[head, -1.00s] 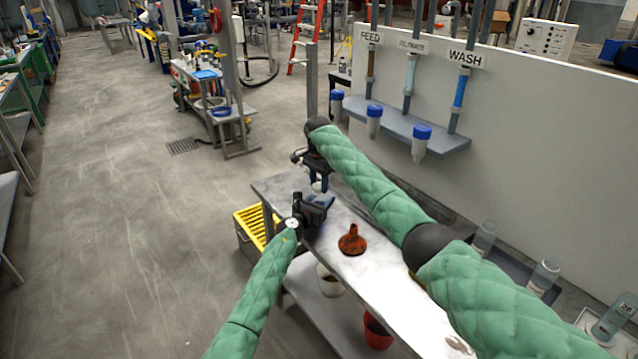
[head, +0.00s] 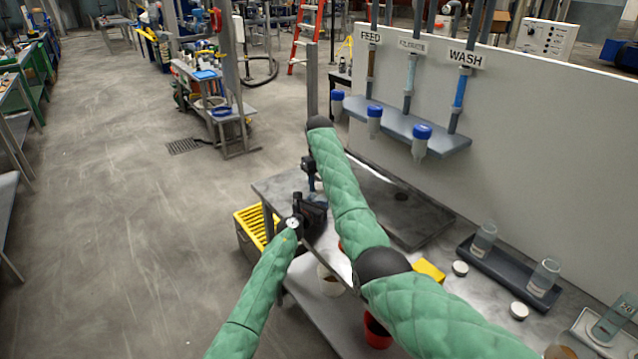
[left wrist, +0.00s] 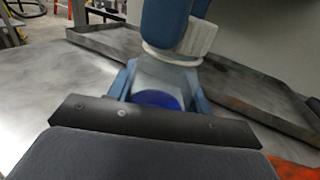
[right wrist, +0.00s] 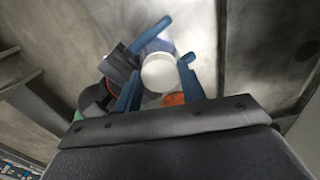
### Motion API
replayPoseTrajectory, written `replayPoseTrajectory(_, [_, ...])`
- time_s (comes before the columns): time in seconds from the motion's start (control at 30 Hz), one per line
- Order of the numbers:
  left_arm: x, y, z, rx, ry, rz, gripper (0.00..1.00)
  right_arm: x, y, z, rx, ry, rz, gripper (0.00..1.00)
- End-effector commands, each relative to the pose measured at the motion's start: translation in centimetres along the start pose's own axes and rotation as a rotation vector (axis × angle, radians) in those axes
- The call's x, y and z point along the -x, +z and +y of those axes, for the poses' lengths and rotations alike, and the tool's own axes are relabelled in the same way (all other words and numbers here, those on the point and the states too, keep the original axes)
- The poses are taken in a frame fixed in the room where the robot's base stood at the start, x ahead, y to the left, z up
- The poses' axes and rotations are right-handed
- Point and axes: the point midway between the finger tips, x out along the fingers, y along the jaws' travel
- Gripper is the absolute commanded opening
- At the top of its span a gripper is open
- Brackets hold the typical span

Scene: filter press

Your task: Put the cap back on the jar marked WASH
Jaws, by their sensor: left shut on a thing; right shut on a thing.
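My left gripper (left wrist: 158,96) is shut on a clear jar (left wrist: 150,78) with blue in it; no marking on it is readable. My right gripper (right wrist: 160,65) is shut on a white cap (right wrist: 158,73), which also shows in the left wrist view (left wrist: 181,48) right at the jar's top. I cannot tell whether the cap touches or is seated on the jar. In the head view the right gripper (head: 317,193) is just above the left gripper (head: 312,212), over the near-left part of the bench; the jar and cap are mostly hidden there.
Clear jars (head: 484,241) stand in a dark rack (head: 505,274), and white caps (head: 460,268) lie beside it. Another jar (head: 612,318) stands far right. A yellow block (head: 429,270) and a shallow grey tray (head: 395,220) are on the bench. An orange thing (right wrist: 174,99) is close by.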

Motion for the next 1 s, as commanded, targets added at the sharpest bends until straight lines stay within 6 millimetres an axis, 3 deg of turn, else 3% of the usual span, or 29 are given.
replayPoseTrajectory(0.1, [0.02,-0.15,-0.27,0.000,-0.004,0.002,0.00,0.58,0.39,0.05,-0.150,0.002,-0.016,0.20])
replayPoseTrajectory(0.3, [0.05,-0.23,-0.29,0.000,-0.004,0.002,0.00,0.37,0.19,-0.13,-0.285,0.000,-0.010,0.19])
replayPoseTrajectory(0.67, [0.05,-0.26,-0.20,0.000,-0.003,0.003,0.00,0.23,0.07,-0.12,-0.309,-0.002,-0.005,0.19])
replayPoseTrajectory(0.7, [0.06,-0.26,-0.18,0.000,-0.002,0.003,0.00,0.22,0.07,-0.11,-0.309,-0.002,-0.005,0.42])
replayPoseTrajectory(0.8, [0.06,-0.26,-0.15,0.000,-0.002,0.003,0.00,0.18,0.06,-0.09,-0.308,-0.001,-0.004,0.61])
replayPoseTrajectory(1.0, [0.06,-0.23,-0.10,0.000,-0.001,0.002,0.00,0.07,0.02,-0.08,-0.307,-0.001,-0.003,0.62])
